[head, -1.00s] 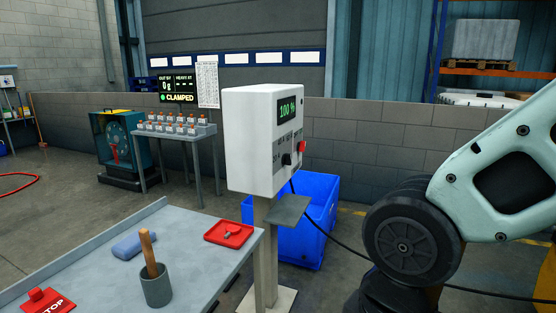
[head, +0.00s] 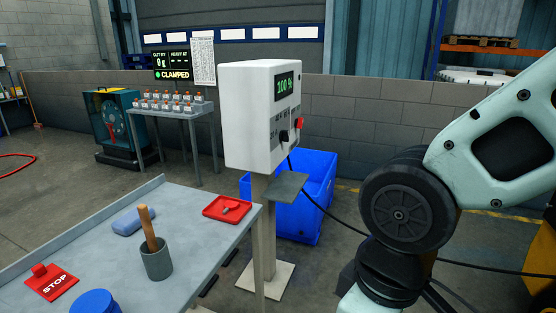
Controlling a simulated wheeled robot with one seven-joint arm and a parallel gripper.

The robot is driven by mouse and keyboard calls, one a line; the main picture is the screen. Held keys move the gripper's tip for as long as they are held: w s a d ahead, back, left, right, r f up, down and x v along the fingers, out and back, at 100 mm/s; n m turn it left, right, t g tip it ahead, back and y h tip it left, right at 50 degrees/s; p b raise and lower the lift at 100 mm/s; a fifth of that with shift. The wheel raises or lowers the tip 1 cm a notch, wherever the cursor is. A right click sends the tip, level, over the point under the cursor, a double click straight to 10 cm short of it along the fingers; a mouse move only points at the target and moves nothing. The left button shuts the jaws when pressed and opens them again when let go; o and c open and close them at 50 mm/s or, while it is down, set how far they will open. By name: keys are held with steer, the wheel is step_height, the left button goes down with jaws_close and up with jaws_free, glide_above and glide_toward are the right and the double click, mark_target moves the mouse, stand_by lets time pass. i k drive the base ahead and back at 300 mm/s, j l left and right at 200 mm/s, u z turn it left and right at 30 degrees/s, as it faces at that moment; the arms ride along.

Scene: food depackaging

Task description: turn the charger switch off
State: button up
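The charger (head: 250,118) is a white box on a post, right of the table. Its green display (head: 285,86) reads 100 %. On its front panel are a black knob or switch (head: 283,135) and a red button (head: 300,122). The panel is seen at a steep angle, so I cannot tell the switch's setting. A black cable (head: 318,205) runs from the charger to the lower right. My arm fills the right side of the head view, apart from the charger. My gripper is out of view.
A grey table (head: 185,275) at lower left holds a cup (head: 157,262) with a wooden handle, a blue block (head: 133,221), a red tray (head: 212,205) and a red STOP plate (head: 50,284). A blue crate (head: 318,225) stands behind the charger post. A small grey shelf (head: 285,187) juts below the panel.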

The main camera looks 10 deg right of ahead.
mark_target(298, 123)
steer(key=i+l+u, duration=0.15)
steer(key=i+l, duration=1)
steer(key=i+l+u, duration=0.1)
steer(key=i+l, duration=1.15)
